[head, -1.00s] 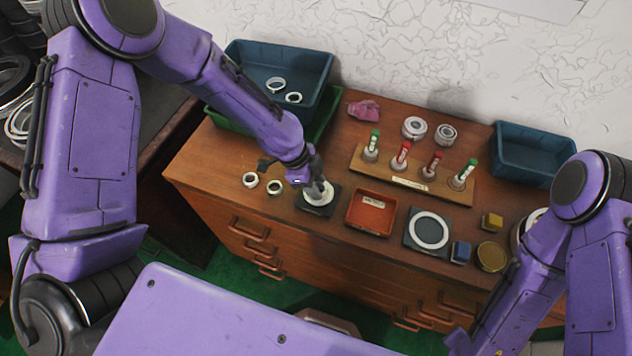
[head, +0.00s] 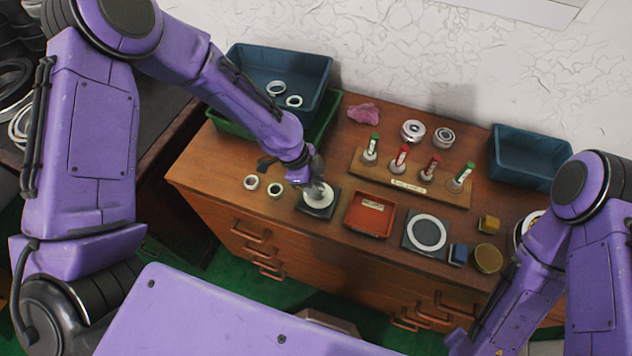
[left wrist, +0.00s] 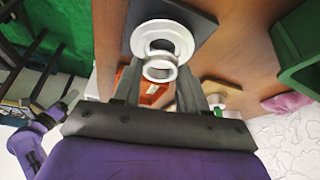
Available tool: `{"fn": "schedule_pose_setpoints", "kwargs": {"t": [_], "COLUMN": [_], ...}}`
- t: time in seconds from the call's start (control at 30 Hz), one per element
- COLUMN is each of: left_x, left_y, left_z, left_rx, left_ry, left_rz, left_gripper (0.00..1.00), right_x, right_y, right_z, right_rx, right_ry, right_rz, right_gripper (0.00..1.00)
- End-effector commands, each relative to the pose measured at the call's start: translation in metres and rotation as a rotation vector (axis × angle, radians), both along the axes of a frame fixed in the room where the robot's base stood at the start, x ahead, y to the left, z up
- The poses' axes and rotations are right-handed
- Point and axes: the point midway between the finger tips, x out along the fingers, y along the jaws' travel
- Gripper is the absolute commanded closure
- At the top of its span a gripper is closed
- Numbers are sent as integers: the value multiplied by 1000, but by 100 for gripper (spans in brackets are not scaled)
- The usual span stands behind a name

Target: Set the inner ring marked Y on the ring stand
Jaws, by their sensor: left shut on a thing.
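My left gripper (head: 321,188) is over a dark square plate (head: 306,211) that carries a white round stand (head: 317,203). In the left wrist view its two fingers (left wrist: 160,88) are shut on a small pale metal ring (left wrist: 160,72). The ring overlaps the raised centre of the white stand (left wrist: 178,30) in that view; I cannot tell whether it touches. No Y mark is readable on it. Two similar rings lie on the cabinet top left of the plate, one at the left (head: 251,182) and one nearer (head: 275,189). My right gripper is out of view.
A red tray (head: 350,222) stands right of the stand, then a dark plate with a large white ring (head: 429,232). Behind are a wooden rack (head: 432,190) with several tagged posts, two bearings (head: 413,131) and a pink cloth (head: 363,113). Blue bins stand at back left (head: 310,65) and right (head: 530,160).

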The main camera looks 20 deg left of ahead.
Motion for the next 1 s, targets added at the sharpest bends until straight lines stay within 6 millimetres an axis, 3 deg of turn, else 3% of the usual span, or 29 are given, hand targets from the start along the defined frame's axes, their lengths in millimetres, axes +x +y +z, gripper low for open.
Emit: {"fn": "schedule_pose_setpoints", "kwargs": {"t": [0.8,0.83,0.9,1.0], "left_x": [0,0,0,0], "left_y": [0,0,0,0], "left_z": [-17,-17,-16,-16], "left_rx": [0,0,0,0], "left_ry": [-1,-1,-1,-1], "left_rz": [-2,-2,-2,-2], "left_gripper": [88,54,31,28], "right_x": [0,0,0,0], "right_y": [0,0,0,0], "right_z": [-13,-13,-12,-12], "right_rx": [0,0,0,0], "right_ry": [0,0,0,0], "right_rz": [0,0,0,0], "right_gripper": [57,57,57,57]}}
